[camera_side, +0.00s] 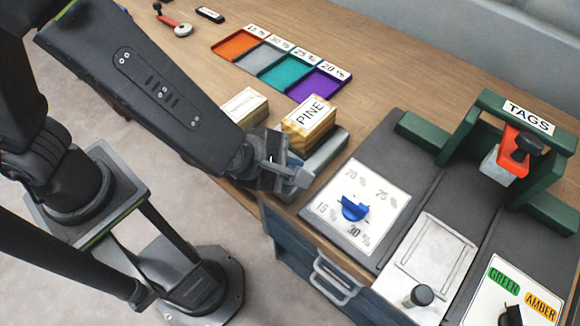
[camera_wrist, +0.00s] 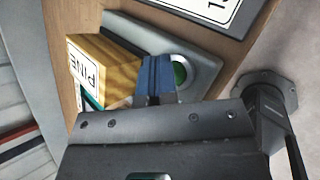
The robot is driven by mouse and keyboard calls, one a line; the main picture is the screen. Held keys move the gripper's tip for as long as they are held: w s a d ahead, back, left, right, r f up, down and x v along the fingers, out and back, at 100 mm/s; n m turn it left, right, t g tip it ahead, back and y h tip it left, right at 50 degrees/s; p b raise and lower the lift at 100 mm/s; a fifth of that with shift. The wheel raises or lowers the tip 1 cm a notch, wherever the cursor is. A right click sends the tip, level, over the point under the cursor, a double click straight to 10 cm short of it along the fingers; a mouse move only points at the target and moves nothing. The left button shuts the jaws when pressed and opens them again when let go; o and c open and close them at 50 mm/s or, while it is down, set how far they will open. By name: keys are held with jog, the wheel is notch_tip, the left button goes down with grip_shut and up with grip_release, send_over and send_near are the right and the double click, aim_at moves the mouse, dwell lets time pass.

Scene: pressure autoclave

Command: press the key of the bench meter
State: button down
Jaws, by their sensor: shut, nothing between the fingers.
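The bench meter is a grey box (camera_side: 327,150), partly hidden behind my gripper in the side view. In the wrist view its grey casing (camera_wrist: 196,52) shows with a round green key (camera_wrist: 180,73) in a pale ring. A wooden block marked PINE (camera_side: 309,121) is at the meter; it also shows in the wrist view (camera_wrist: 105,68). My gripper (camera_side: 296,176) is shut and empty, close to the meter. In the wrist view its blue-grey fingers (camera_wrist: 157,76) overlap the left part of the key. I cannot tell whether they touch it.
A pale block (camera_side: 245,105) lies left of the PINE block. Coloured trays (camera_side: 318,82) with percent labels lie behind. A dark panel with a blue dial (camera_side: 354,208) stands to the right, beside a green frame marked TAGS (camera_side: 490,98).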

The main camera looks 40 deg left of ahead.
dwell(0.3)
jog(key=shift+r, duration=0.85)
jog(key=shift+r, duration=0.1)
jog(key=shift+r, duration=2.45)
jog(key=shift+a, duration=0.1)
